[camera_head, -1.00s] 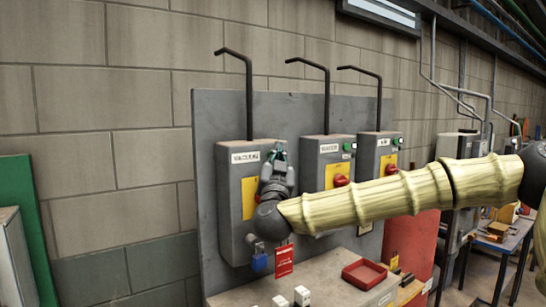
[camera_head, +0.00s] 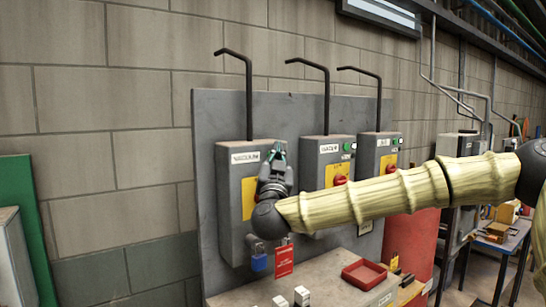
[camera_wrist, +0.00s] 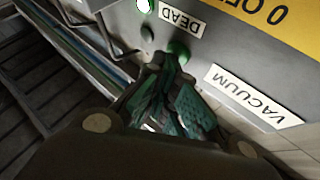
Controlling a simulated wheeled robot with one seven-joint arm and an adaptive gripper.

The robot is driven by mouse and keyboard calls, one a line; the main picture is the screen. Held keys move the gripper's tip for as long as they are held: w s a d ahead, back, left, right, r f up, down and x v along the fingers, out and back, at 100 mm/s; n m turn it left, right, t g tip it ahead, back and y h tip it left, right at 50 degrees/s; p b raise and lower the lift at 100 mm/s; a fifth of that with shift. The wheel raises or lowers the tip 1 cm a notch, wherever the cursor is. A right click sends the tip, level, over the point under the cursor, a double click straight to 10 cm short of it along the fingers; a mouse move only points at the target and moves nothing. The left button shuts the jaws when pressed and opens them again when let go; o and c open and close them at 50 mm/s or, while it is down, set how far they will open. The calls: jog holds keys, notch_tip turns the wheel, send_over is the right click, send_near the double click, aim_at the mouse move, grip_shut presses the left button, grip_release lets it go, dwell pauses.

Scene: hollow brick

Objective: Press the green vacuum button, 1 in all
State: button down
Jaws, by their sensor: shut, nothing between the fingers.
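The vacuum box (camera_head: 228,190) is the leftmost grey box on the panel, with a VACUUM label (camera_head: 245,157). My gripper (camera_head: 278,149) is at its upper right front and hides its buttons in the head view. In the wrist view the green button (camera_wrist: 179,51) stands out from the grey face, between the VACUUM label (camera_wrist: 252,95) and the DEAD label (camera_wrist: 181,19). My gripper's teal fingertips (camera_wrist: 169,66) are shut and empty, right at the button's lower edge. I cannot tell whether they touch it.
A small dark knob (camera_wrist: 147,33) and a lit lamp (camera_wrist: 144,5) are beside the button. Two similar boxes with red knobs (camera_head: 340,180) stand to the right. A blue padlock (camera_head: 259,262) and a red tag (camera_head: 284,261) hang below. A red tray (camera_head: 364,274) lies on the bench.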

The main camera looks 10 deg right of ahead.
jog(key=shift+s, duration=0.15)
jog(key=shift+s+d+b, duration=0.3)
jog(key=shift+s, duration=0.35)
jog(key=s, duration=0.1)
jog(key=s+d+b, duration=0.1)
jog(key=s, duration=0.2)
jog(key=shift+s+d, duration=0.3)
jog(key=shift+d, duration=0.05)
dwell(0.6)
